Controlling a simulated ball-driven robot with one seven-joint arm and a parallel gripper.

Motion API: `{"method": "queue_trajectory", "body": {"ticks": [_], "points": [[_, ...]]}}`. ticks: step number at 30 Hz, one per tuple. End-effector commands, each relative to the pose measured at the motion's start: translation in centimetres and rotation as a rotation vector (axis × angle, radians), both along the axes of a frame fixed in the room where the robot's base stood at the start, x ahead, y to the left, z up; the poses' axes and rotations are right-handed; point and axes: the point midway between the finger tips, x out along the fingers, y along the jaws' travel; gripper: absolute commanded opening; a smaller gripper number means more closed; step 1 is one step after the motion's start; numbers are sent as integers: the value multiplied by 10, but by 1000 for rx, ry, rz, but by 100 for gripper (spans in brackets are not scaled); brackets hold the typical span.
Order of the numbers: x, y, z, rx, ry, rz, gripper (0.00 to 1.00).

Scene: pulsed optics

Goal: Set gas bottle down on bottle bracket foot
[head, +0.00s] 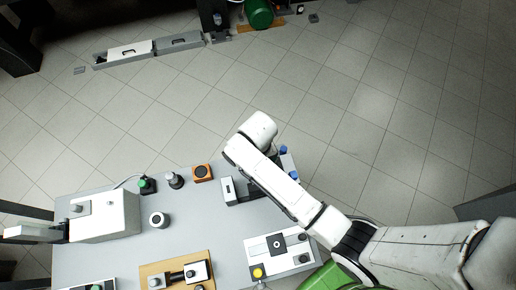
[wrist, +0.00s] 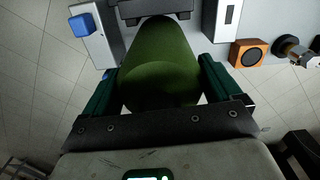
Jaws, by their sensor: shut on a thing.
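In the wrist view, my gripper (wrist: 158,70) is shut on the dark green gas bottle (wrist: 158,45), with one finger on each side of it. The bottle's upper end in that view meets or overlaps a dark bracket-like piece (wrist: 155,10); I cannot tell whether they touch, or whether this piece is the bottle bracket foot. In the head view, my arm reaches over the right edge of the grey table (head: 215,220) and hides the gripper and the held bottle. The underside of the bottle is hidden.
A blue block (wrist: 82,25) and an orange box (wrist: 248,53) lie near the bracket piece. A white control box (head: 105,215) and a wooden board (head: 155,270) with fittings occupy the table. Another green cylinder (head: 259,12) lies far back. The tiled floor (head: 360,110) is mostly clear.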

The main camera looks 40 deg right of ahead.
Motion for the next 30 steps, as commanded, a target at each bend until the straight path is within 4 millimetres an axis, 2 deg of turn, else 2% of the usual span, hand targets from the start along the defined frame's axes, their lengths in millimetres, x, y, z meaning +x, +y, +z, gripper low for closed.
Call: {"method": "queue_trajectory", "body": {"ticks": [15,30], "points": [[1,0,-35,-1,-3,2,31],[1,0,-36,-1,-3,2,31]]}}
